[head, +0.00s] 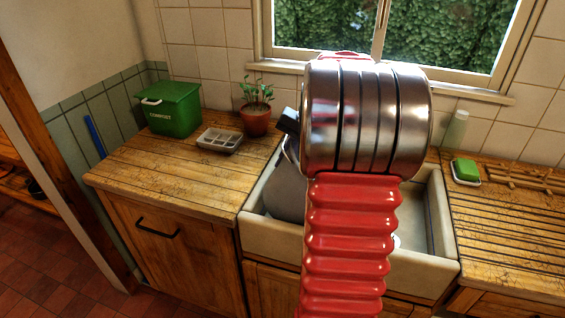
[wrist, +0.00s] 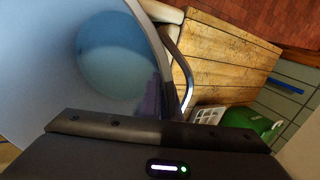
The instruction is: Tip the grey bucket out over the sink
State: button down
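The grey bucket (head: 285,190) shows in the head view at the left part of the white sink (head: 257,228), partly hidden behind my red arm. In the wrist view the bucket (wrist: 50,75) fills the left side, with its bluish round inside, curved rim and thin metal handle (wrist: 184,68) showing; it looks tilted. My gripper (wrist: 165,135) crosses the bottom of the wrist view, its dark fingers meeting at the bucket's rim, seemingly shut on it. In the head view only a dark piece of it shows beside the metal wrist. Any contents cannot be made out.
On the left wooden counter (head: 150,185) stand a green bin (head: 172,110), a grey sectioned tray (head: 220,140) and a potted plant (head: 256,118). Right of the sink are a green sponge (head: 466,170), a pale bottle (head: 456,130) and a wooden rack (head: 520,180). A window is behind.

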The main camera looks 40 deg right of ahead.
jog(key=shift+s+d+r+t+y, duration=0.2)
jog(key=shift+r+t, duration=0.25)
jog(key=shift+r, duration=0.55)
jog(key=shift+s+d+r+t+y, duration=0.1)
jog(key=shift+s+r+t+y, duration=0.25)
jog(key=shift+r, duration=0.65)
jog(key=shift+s+d+r+t+y, duration=0.15)
jog(key=shift+r+t, duration=0.35)
jog(key=shift+r, duration=0.5)
jog(key=s+d+r+t+y, duration=0.4)
jog(key=s+d+r+t, duration=0.3)
jog(key=s+r, duration=0.5)
jog(key=shift+s+d+t+y, duration=0.3)
jog(key=shift+s+t+y, duration=0.1)
jog(key=shift+t, duration=0.1)
dwell(1.5)
jog(key=shift+r, duration=0.1)
dwell(0.4)
